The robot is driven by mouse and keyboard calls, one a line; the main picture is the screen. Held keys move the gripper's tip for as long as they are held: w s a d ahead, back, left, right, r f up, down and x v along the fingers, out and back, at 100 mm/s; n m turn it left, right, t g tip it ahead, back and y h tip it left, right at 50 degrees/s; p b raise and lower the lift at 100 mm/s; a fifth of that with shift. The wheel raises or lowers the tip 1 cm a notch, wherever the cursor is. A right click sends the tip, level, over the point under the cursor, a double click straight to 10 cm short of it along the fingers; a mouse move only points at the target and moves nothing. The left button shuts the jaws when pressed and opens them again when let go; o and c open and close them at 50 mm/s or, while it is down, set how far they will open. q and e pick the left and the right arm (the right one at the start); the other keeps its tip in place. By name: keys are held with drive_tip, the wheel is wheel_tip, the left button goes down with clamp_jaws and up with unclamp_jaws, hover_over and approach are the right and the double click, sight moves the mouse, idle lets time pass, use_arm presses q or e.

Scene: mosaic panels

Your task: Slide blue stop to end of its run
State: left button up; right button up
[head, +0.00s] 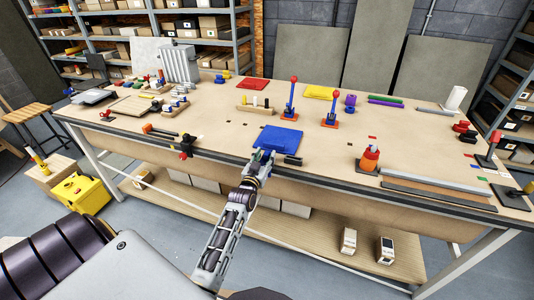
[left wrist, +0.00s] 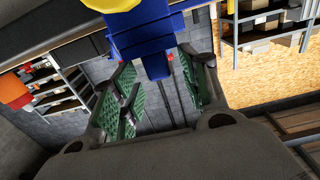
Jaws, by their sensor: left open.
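My left gripper (head: 262,157) is open at the front edge of the workbench. In the left wrist view, its green-padded fingers (left wrist: 155,95) stand apart. A blue piece with a narrow lower part (left wrist: 154,62) is just ahead of them, its lower end near or between the fingertips. A yellow round part (left wrist: 112,4) shows above it, cut off by the frame. I take this piece for the blue stop; in the head view the gripper mostly hides it. I cannot tell whether the fingers touch it. A flat blue panel (head: 278,138) lies on the bench behind the gripper. My right gripper is not in view.
A black piece (head: 293,160) lies right of the gripper. An orange-and-red piece (head: 369,158) stands farther right, and a red-and-black one (head: 186,146) is at the front edge to the left. Two red-knobbed levers (head: 291,98) (head: 333,105) stand behind the blue panel.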

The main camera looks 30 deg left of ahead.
use_arm(q)
drive_tip(key=shift+x, duration=1.45)
clamp_jaws()
